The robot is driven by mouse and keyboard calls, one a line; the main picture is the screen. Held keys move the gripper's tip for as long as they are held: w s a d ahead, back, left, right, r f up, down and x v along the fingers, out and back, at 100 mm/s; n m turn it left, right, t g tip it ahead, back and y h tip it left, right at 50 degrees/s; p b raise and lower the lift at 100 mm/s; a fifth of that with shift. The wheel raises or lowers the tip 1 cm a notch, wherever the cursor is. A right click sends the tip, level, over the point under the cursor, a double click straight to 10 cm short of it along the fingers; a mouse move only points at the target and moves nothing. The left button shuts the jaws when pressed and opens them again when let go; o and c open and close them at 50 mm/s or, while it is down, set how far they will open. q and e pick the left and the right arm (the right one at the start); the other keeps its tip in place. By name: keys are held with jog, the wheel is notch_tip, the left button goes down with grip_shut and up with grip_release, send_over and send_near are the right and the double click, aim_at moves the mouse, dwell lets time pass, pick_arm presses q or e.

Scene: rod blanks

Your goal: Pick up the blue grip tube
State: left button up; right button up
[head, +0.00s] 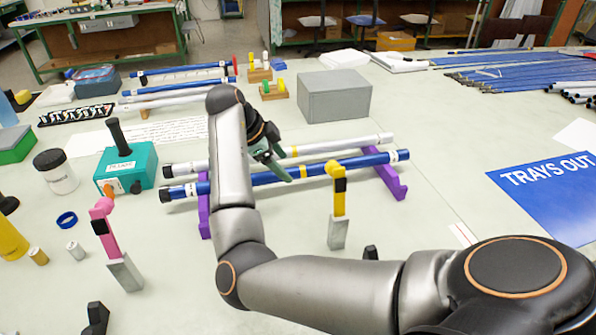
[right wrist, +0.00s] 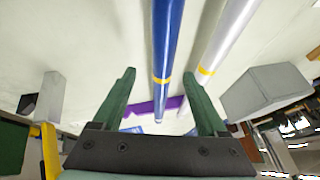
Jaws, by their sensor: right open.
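In the right wrist view the gripper (right wrist: 165,92) is open and empty. The blue tube (right wrist: 166,45) runs between the fingers there, and the white tube (right wrist: 225,40) passes to the right. I cannot tell the exact gap to the tube. My left gripper is not in view.
A grey box (head: 335,95) stands behind the rack. A yellow clamp post (head: 338,205) stands in front, and a pink one (head: 112,240) front left. A teal box (head: 127,168) is near the rack's left end. A blue "TRAYS OUT" sheet (head: 555,205) lies right.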

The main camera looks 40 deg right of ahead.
aim_at(291, 170)
jog(key=x, duration=0.5)
jog(key=shift+d, duration=0.25)
jog(key=shift+r, duration=0.1)
jog(key=shift+c, duration=0.2)
grip_shut()
